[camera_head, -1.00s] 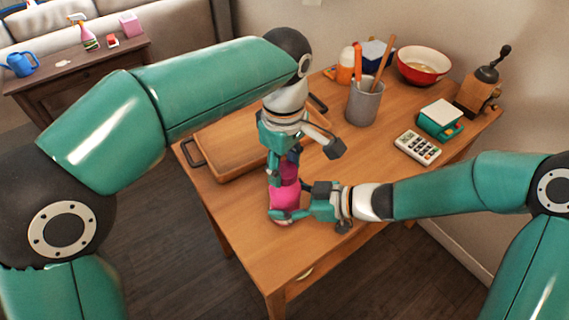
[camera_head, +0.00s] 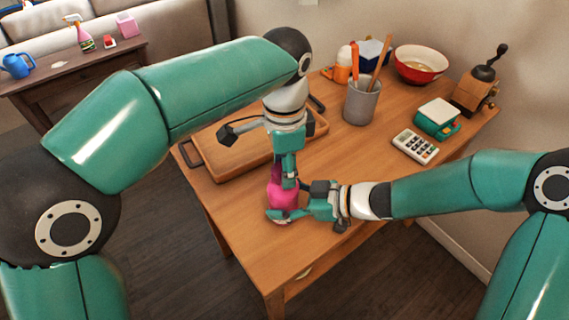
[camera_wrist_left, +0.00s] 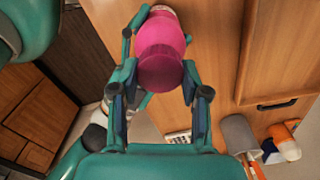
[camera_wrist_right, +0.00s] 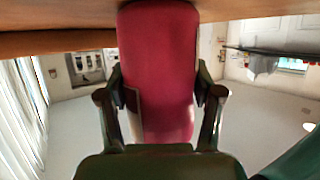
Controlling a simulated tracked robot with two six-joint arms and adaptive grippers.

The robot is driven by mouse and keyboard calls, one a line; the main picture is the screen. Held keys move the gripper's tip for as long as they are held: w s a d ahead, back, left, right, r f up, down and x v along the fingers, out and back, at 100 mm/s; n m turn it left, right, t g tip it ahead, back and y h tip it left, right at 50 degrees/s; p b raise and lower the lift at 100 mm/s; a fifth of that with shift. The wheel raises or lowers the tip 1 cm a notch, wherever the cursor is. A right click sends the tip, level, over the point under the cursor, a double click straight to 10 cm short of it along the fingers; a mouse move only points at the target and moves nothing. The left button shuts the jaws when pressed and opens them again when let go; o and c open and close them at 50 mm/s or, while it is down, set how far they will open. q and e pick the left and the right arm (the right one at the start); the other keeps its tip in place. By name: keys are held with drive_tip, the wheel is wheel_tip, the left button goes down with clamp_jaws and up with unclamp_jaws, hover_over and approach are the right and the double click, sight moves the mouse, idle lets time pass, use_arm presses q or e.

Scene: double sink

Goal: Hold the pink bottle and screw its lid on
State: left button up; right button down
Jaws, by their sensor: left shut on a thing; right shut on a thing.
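The pink bottle (camera_head: 281,192) stands upright near the front edge of the wooden table. My right gripper (camera_head: 298,206) is shut on its body from the right; the right wrist view shows the bottle (camera_wrist_right: 158,70) between both fingers. My left gripper (camera_head: 286,178) points straight down over the bottle's top. In the left wrist view its fingers close around the darker pink lid (camera_wrist_left: 160,72), which lines up with the bottle (camera_wrist_left: 158,30). The lid is mostly hidden in the head view. I cannot tell how far it is threaded.
A wooden tray (camera_head: 213,171) with dark handles lies behind the left gripper. A grey utensil cup (camera_head: 361,104), a calculator (camera_head: 415,146), a red bowl (camera_head: 421,65) and a coffee grinder (camera_head: 474,91) stand further back and right. The table front is clear.

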use_arm(q)
drive_tip(key=m, duration=0.6)
drive_tip(key=shift+a+m, duration=0.1)
drive_tip(key=shift+m, duration=0.3)
drive_tip(key=m, duration=1.2)
drive_tip(key=shift+m, duration=0.4)
drive_tip(key=m, duration=0.5)
drive_tip(key=shift+s, duration=0.1)
drive_tip(key=o, duration=0.7)
drive_tip(key=shift+o, duration=0.2)
